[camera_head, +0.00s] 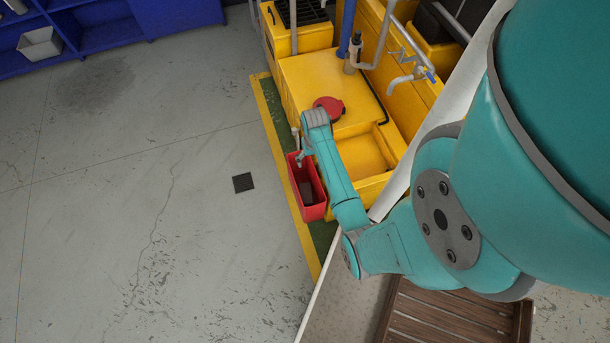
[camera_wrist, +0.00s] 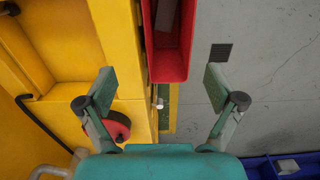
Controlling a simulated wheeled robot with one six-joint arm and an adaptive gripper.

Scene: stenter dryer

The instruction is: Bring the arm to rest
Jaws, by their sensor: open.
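My teal arm reaches from the right of the head view over the yellow machine (camera_head: 308,78), its end near a red round part (camera_head: 329,107) and a red bin (camera_head: 306,190). In the wrist view my gripper (camera_wrist: 160,90) is open, its two fingers wide apart with nothing between them. The red bin (camera_wrist: 170,66) lies beyond the fingertips in that view, and the red round part (camera_wrist: 117,126) shows beside the left finger. In the head view the fingers are too small and partly hidden to make out clearly.
Pipes and a tap (camera_head: 405,78) stand on the machine at the upper right. A brown slatted pallet (camera_head: 450,318) lies at the bottom. Blue shelving (camera_head: 110,32) with a grey bin (camera_head: 40,44) is at the upper left. The grey floor (camera_head: 130,180) on the left is open, with a dark drain (camera_head: 243,182).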

